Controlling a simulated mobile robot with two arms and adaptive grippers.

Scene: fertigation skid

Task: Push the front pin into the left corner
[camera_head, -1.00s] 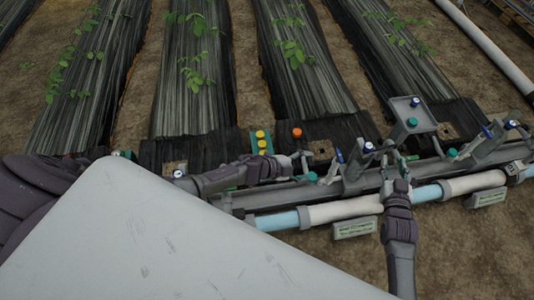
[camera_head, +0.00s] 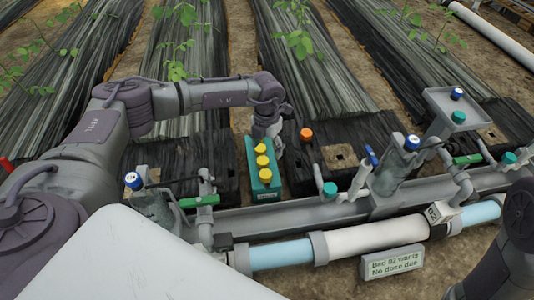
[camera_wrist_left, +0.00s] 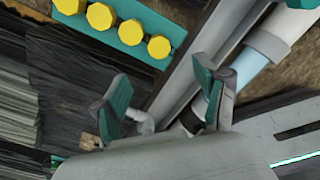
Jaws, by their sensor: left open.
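A teal block (camera_head: 264,188) with a row of yellow round knobs (camera_head: 262,161) lies on the dark sheet behind the grey rail. I cannot tell which part is the front pin, or which corner is meant. My left gripper (camera_head: 272,136) points down at the far end of the block and hides part of it. In the left wrist view the fingers (camera_wrist_left: 168,100) are apart with nothing gripped between them. There the teal block (camera_wrist_left: 153,14) and its knobs (camera_wrist_left: 101,16) lie beyond the fingers, at upper left. My right gripper is out of view.
An orange knob (camera_head: 306,134) stands right of the block. The grey rail (camera_head: 285,216) carries blue-capped and green-handled valves, with a white pipe (camera_head: 375,237) in front. A sign (camera_head: 392,262) stands below the pipe. Plant beds lie behind.

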